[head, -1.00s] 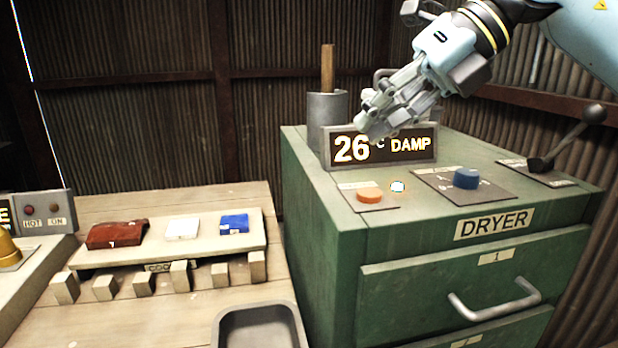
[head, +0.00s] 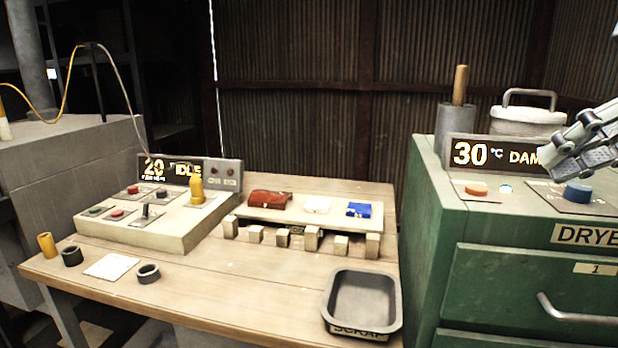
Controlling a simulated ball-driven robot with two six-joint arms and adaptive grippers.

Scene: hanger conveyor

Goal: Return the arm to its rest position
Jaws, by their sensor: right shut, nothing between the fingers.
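My right gripper (head: 590,140) is at the right edge of the head view, in front of the dryer's display and above its top. The green dryer (head: 480,250) stands at the right. Its display (head: 490,153) reads 30 °C and DAMP, with the end of the word covered by my gripper. An orange button (head: 475,189), a small lit lamp and a blue knob (head: 578,193) sit on the dryer's top. My left gripper is not in view.
A wooden table (head: 240,290) carries a control box (head: 150,222) with an IDLE display, a rack (head: 270,213) with red, white and blue pieces, and a grey scrap tray (head: 385,326). A metal pot (head: 455,118) and a lidded pail (head: 528,122) stand behind the dryer's display.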

